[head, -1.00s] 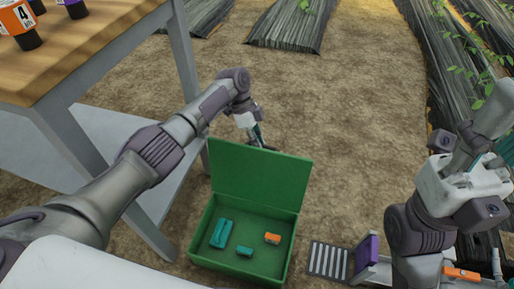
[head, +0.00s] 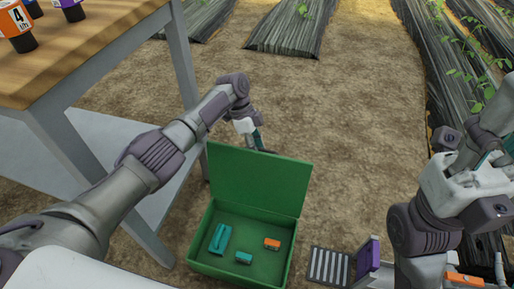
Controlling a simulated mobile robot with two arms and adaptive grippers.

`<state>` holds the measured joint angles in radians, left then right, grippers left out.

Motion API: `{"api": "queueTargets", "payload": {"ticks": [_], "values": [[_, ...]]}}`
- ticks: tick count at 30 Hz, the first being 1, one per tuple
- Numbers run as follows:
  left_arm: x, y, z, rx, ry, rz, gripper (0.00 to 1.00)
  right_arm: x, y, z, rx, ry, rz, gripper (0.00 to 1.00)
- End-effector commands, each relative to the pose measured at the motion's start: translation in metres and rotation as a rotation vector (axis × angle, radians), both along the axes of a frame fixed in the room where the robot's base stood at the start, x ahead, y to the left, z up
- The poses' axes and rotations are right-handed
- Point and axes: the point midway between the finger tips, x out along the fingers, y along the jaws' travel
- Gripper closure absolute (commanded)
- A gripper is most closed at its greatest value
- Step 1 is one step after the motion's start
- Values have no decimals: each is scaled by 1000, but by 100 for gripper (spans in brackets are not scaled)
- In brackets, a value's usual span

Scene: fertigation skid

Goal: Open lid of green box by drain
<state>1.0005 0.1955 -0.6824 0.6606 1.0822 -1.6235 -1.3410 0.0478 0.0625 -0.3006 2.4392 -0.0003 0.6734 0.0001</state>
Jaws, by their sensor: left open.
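The green box (head: 240,268) stands on the soil in the lower middle of the head view. Its lid (head: 258,180) is raised, standing up along the far edge. Inside lie two teal pieces (head: 221,239) and an orange piece (head: 272,243). The drain grate (head: 329,266) lies just right of the box. My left gripper (head: 259,143) is open behind the lid, near its top edge; its fingertips are partly hidden by the lid. My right gripper (head: 490,160) is at the right edge, partly cut off by the picture; its jaw opening is unclear.
A wooden-topped bench (head: 80,60) with a grey lower shelf stands at the left, with bottles on top. A purple part (head: 368,257) and an orange part (head: 465,279) are at the lower right. Planted rows (head: 287,27) lie beyond open soil.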

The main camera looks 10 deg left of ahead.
Motion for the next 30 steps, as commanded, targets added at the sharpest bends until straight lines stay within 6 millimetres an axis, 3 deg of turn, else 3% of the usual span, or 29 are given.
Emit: {"api": "queueTargets", "payload": {"ticks": [5, 21, 30], "values": [[3, 3, 9, -1, -3, 0, 59, 1, 0, 0, 1, 4, -1, 60], [22, 41, 99, 0, -2, 1, 59, 1, 0, 0, 0, 2, 0, 60], [23, 45, 109, 0, 1, 1, 59, 1, 0, 0, -1, 2, 0, 60]]}}
